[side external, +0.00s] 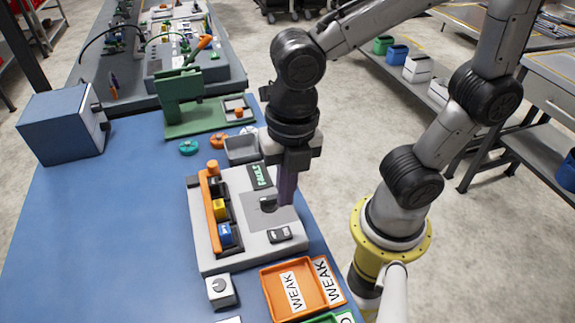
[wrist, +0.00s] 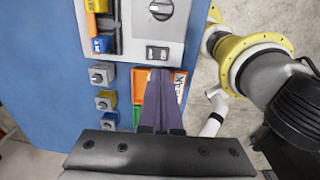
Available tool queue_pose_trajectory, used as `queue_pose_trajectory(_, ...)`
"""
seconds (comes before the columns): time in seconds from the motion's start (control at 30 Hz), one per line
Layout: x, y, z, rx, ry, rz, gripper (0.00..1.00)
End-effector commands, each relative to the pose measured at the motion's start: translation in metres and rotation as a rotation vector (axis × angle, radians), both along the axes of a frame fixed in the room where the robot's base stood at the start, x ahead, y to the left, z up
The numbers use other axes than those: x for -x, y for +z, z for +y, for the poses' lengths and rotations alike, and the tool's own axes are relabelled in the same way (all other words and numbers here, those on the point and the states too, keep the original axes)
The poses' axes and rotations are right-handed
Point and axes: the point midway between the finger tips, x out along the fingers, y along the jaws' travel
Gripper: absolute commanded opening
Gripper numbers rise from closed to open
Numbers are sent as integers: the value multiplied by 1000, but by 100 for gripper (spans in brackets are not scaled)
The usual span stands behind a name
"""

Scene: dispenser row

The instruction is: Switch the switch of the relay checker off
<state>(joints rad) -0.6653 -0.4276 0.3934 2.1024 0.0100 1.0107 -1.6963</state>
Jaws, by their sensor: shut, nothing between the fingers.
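The relay checker (side external: 222,258) is a light grey box on the blue bench, with a green-lit display (side external: 261,176) and an orange bar beside yellow and blue relays. A small dark rocker switch (side external: 280,234) sits near its front right corner. The wrist view also shows the switch (wrist: 157,53) below a round knob (wrist: 161,9). I cannot tell which way the rocker is tipped. My gripper (side external: 287,202) points down over the checker's right side, its purple fingers together and empty. In the wrist view the fingertips (wrist: 161,72) appear just below the switch; contact is not clear.
An orange tray (side external: 268,301) with WEAK labels lies in front of the checker. A small knob box (side external: 220,290) stands left of it. A grey bin (side external: 241,150) and a green press (side external: 180,100) stand behind.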

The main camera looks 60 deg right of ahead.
Motion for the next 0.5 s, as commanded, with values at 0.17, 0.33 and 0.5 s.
queue_pose_trajectory(0.17, 1, 34, -1, -2, 0, -4, 0)
queue_pose_trajectory(0.33, 2, 52, -2, -1, 0, -3, 0)
queue_pose_trajectory(0.5, 2, 57, -3, -1, 0, -1, 0)
